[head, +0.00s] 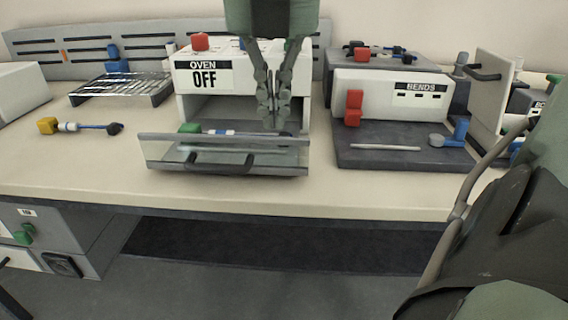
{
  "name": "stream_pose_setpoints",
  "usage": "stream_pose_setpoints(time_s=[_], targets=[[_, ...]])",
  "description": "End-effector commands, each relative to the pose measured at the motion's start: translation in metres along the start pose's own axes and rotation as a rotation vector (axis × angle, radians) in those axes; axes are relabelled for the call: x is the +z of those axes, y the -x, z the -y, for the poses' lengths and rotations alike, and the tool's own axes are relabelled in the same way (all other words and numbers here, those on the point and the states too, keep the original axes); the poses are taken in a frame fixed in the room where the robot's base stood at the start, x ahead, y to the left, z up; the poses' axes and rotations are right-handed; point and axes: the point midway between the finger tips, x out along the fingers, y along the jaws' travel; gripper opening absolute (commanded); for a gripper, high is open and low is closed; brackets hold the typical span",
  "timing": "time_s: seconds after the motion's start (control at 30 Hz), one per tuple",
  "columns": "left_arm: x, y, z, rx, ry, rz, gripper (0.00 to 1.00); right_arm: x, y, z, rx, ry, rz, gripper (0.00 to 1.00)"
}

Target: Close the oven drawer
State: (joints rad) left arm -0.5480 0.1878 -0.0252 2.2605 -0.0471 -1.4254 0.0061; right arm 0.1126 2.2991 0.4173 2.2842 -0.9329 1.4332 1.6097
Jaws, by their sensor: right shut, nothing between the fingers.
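The white oven (203,74), labelled OVEN OFF, stands on the bench at centre left. Its drawer (170,153) is pulled out toward me, with a clear front panel and a dark handle (222,166). A tool with a green end (190,128) and a blue and white shaft lies in the drawer, behind the panel. My right gripper (273,122) points down over the right part of the drawer, behind the front panel. It is shut and empty; I cannot tell whether its tips touch anything. My left gripper is not in view.
A yellow-ended tool (48,125) lies left of the drawer. A silver rack (120,87) stands further back. The BENDS machine (400,100) and its dark base (390,160) are close on the right. The bench strip in front of the drawer is clear.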

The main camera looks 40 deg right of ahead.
Motion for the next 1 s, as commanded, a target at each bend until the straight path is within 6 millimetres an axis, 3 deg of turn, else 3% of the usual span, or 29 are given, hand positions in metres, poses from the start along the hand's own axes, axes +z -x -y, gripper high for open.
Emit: stream_pose_setpoints(time_s=[0.27, 0.7, 0.73, 0.8, 1.0], targets=[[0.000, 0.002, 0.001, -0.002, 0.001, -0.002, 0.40, -0.010, -0.017, -0.007, -0.032, -0.057, 0.003, 0.00], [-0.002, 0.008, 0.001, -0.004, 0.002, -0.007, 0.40, -0.011, -0.106, -0.004, -0.032, -0.055, 0.001, 0.00], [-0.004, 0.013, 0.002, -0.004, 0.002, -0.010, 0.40, -0.005, -0.105, -0.005, -0.028, -0.058, 0.003, 0.00], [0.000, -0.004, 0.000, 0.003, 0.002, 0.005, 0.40, 0.008, -0.105, -0.004, -0.028, -0.060, 0.003, 0.00], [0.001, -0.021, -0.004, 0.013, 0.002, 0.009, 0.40, 0.027, -0.111, -0.003, -0.028, -0.058, 0.005, 0.00]])
